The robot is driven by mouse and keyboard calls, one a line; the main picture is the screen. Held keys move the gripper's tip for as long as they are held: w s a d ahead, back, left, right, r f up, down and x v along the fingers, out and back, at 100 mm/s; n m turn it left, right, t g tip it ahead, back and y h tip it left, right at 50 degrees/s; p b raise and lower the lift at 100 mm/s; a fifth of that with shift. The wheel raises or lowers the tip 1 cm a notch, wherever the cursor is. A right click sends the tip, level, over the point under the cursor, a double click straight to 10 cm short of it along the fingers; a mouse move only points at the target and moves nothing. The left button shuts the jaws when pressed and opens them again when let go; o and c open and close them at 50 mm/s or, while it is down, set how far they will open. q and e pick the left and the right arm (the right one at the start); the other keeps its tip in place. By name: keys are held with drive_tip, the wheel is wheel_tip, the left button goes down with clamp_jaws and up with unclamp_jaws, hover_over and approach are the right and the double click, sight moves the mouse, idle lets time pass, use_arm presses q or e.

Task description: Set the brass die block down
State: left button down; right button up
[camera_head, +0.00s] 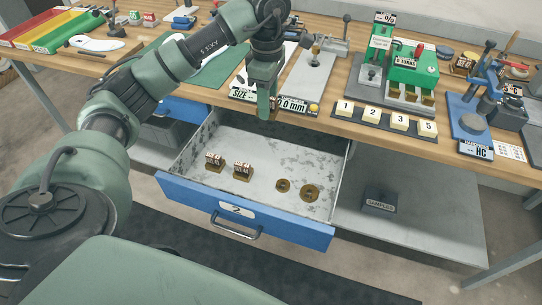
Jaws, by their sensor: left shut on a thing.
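My left gripper (265,112) points down over the back of the open drawer, at the front edge of the bench. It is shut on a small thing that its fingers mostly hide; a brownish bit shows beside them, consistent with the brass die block. My right gripper is out of view.
The blue drawer front (245,213) carries a "2" label and a handle. On the bench stand a numbered tile strip (385,122), a green-topped machine (412,70) and a blue press (472,115). A "SAMPLES" box (380,202) sits on the lower shelf.

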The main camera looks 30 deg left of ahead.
sight(269, 161)
use_arm(q)
wheel_tip(269, 161, down, 19)
drive_tip(key=shift+r+p, duration=0.1)
drive_tip(key=shift+p, duration=0.45)
drive_tip(key=c, duration=0.9)
unclamp_jaws()
wheel_tip(269, 161, up, 12)
drive_tip(key=shift+b, duration=0.3)
